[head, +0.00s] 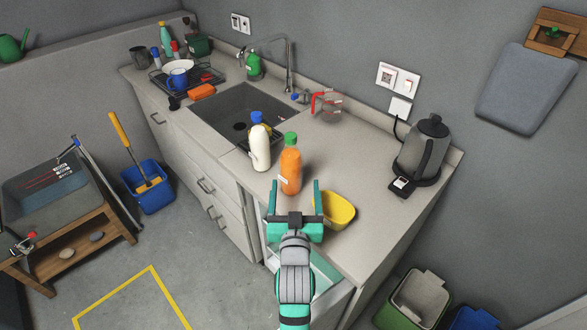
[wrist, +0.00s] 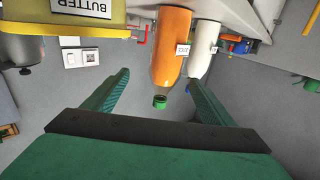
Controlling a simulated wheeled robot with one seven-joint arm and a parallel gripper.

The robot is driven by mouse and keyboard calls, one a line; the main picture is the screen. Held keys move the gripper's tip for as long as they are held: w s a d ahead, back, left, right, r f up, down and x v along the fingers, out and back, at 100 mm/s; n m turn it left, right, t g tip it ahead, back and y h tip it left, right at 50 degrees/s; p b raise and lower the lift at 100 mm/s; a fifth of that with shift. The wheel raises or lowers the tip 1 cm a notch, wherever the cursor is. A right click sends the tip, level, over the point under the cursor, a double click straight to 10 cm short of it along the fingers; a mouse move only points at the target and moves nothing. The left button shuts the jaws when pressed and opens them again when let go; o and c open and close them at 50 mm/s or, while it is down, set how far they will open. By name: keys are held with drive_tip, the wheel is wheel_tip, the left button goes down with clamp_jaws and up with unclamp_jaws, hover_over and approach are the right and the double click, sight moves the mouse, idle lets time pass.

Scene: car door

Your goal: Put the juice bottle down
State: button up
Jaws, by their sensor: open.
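The juice bottle (head: 291,171) is orange with a green cap and stands upright on the counter (head: 226,167). My gripper (head: 295,187) is open, low in front of the bottle, with its fingers spread to either side. In the upside-down wrist view, the juice bottle (wrist: 170,48) shows beyond and between my gripper's fingertips (wrist: 160,78). Neither finger visibly presses on it.
A white bottle (head: 260,147) with a blue cap stands left of the juice bottle. A yellow tub (head: 334,210) sits close on the right of my gripper. The sink (head: 240,118) lies behind, and a kettle (head: 422,152) stands at the right.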

sight(291, 169)
drive_tip(key=w, duration=0.2)
drive_tip(key=w+a, duration=0.1)
drive_tip(key=w, duration=0.1)
drive_tip(key=shift+w+a, duration=0.1)
drive_tip(key=shift+w, duration=0.15)
drive_tip(key=shift+w+a+y, duration=0.3)
drive_tip(key=shift+w+a, duration=0.1)
drive_tip(key=shift+w, duration=0.05)
drive_tip(key=shift+w+a+r, duration=0.1)
drive_tip(key=shift+w+r, duration=0.05)
drive_tip(key=shift+w, duration=0.1)
drive_tip(key=w, duration=0.3)
drive_tip(key=shift+w+d+r, duration=0.1)
drive_tip(key=shift+d+r, duration=0.2)
drive_tip(key=shift+d, duration=0.1)
drive_tip(key=shift+w+d, duration=0.1)
drive_tip(key=shift+w, duration=0.55)
drive_tip(key=shift+c, duration=0.7)
